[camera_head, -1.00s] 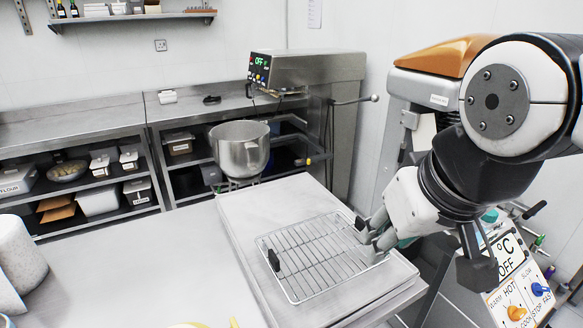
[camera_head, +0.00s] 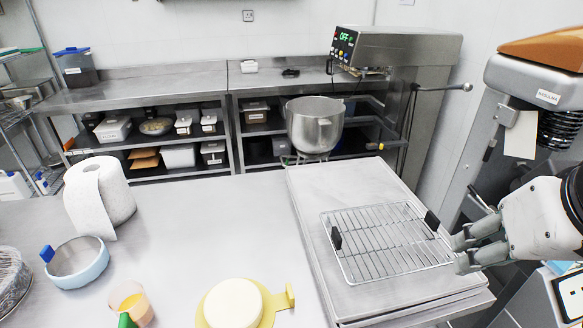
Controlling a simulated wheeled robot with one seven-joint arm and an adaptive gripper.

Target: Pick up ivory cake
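The ivory cake (camera_head: 233,303) is a pale round disc on a yellow board (camera_head: 275,306) with a handle tab, at the bottom middle of the head view. The bottom edge of the picture cuts off its near side. My gripper (camera_head: 460,253) is at the right, beside the right edge of the wire rack, well to the right of the cake. Its fingers point left and stand apart, with nothing seen between them.
The wire rack (camera_head: 385,244) with two black handles lies on a grey slab (camera_head: 315,228). Left of the cake are a cup with orange contents (camera_head: 131,302), a blue-rimmed bowl (camera_head: 77,260) and a paper roll (camera_head: 100,195). The table between paper roll and slab is clear.

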